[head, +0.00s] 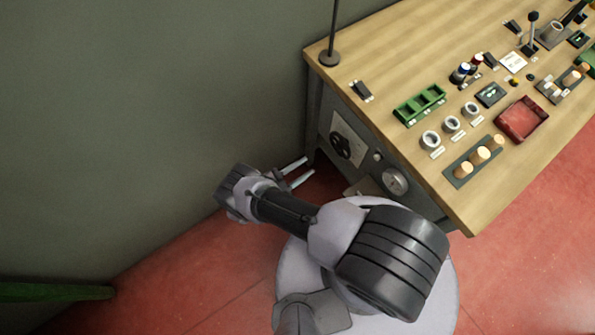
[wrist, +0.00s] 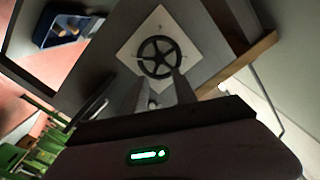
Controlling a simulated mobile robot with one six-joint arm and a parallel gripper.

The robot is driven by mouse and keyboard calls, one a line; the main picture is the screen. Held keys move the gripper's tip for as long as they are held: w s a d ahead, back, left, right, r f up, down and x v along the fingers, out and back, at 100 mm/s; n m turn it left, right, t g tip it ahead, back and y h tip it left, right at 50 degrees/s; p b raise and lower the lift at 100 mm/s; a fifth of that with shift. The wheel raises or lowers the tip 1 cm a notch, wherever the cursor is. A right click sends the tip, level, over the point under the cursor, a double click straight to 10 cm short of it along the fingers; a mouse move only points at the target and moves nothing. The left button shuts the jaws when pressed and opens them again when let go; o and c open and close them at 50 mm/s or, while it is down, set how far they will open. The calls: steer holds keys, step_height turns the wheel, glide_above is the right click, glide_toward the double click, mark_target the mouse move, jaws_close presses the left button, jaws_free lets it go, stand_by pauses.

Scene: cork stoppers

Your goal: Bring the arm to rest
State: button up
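My gripper (head: 307,168) is at the end of my folded arm, low beside the left end of the workbench (head: 400,40). Its two fingers are apart, with nothing seen between them. In the wrist view the fingers (wrist: 163,92) point towards a black handwheel (wrist: 159,56) on a white plate. The same handwheel (head: 341,146) shows on the bench's grey end panel in the head view. The fingers look apart from the panel, though the exact gap is hard to tell. Several cork stoppers (head: 482,154) stand in a dark holder on the bench top, away from my gripper.
A round gauge (head: 395,181) sits on the grey panel. The bench top holds a green tray (head: 420,104), a red tray (head: 541,124), small cups (head: 452,124) and a thin post (head: 330,57). A grey wall (head: 140,120) stands left of my arm. Red floor (head: 190,260) is clear nearby.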

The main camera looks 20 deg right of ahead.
steer(key=v, duration=0.2)
steer(key=shift+s+a, duration=0.1)
steer(key=shift+a, duration=0.2)
steer(key=w+a+r+n+g+y+b, duration=0.1)
steer(key=w+r+g, duration=0.2)
steer(key=r, duration=0.3)
steer(key=w+a+r+n+g+y, duration=0.1)
steer(key=w+a+r+g, duration=0.15)
steer(key=r, duration=0.45)
step_height(320, 180, up, 18)
steer(key=d+n+g+y+b, duration=0.1)
steer(key=d+n+g+y, duration=0.25)
steer(key=y, duration=0.35)
steer(key=s+r+n+t+y+b, duration=0.1)
steer(key=s+r+n+t+y, duration=0.7)
steer(key=s+r, duration=0.9)
steer(key=shift+s+a+r+n+t+y+b, duration=0.2)
steer(key=shift+r+n+t+y+b, duration=0.3)
steer(key=shift+n+y, duration=0.6)
